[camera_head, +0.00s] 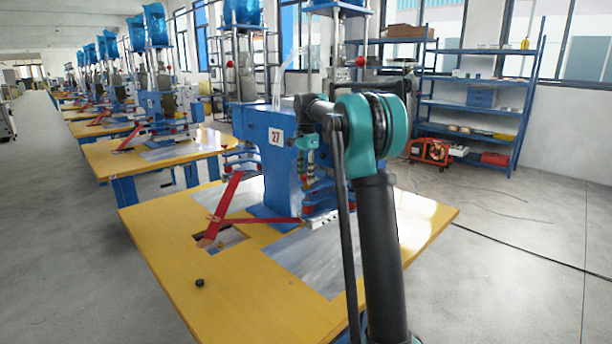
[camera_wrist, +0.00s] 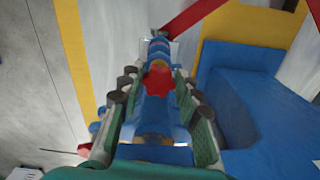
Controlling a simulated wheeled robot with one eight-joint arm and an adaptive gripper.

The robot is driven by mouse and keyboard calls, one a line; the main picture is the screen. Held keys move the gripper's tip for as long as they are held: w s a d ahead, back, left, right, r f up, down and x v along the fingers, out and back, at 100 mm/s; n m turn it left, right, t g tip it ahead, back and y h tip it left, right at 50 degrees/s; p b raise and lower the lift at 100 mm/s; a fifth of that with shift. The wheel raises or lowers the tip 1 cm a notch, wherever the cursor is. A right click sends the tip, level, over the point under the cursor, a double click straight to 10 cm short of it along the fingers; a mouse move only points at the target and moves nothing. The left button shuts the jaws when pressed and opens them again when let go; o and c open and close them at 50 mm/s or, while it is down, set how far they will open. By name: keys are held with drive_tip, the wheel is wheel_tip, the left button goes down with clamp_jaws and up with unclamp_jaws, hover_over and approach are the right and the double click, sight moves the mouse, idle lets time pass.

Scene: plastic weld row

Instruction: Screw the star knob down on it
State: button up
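A red lobed piece, which looks like the star knob (camera_wrist: 160,78), shows in the middle of the wrist view on a blue upright part of the machine. My gripper (camera_wrist: 156,73) has its green fingers with grey pads on either side of it, spread apart. A gap shows at the left finger; whether the right finger touches the knob I cannot tell. In the head view my gripper (camera_head: 308,163) points down at the front of the blue machine marked 27 (camera_head: 262,150). The knob is too small to make out clearly there.
The machine stands on a yellow table (camera_head: 250,312) with a grey metal plate (camera_head: 318,262). A red lever (camera_head: 222,212) rises at its left. A small black round piece (camera_head: 199,282) lies near the table's front left. Similar machines line the left; a blue shelf (camera_head: 480,105) stands behind.

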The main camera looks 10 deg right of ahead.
drive_tip(key=shift+o, duration=1.4)
drive_tip(key=n, duration=0.7)
drive_tip(key=shift+s+d, duration=0.1)
drive_tip(key=shift+d, duration=0.05)
drive_tip(key=n, duration=0.7)
drive_tip(key=shift+d, duration=0.1)
drive_tip(key=n, duration=0.5)
drive_tip(key=shift+d, duration=0.1)
drive_tip(key=n, duration=0.4)
drive_tip(key=shift+f, duration=0.1)
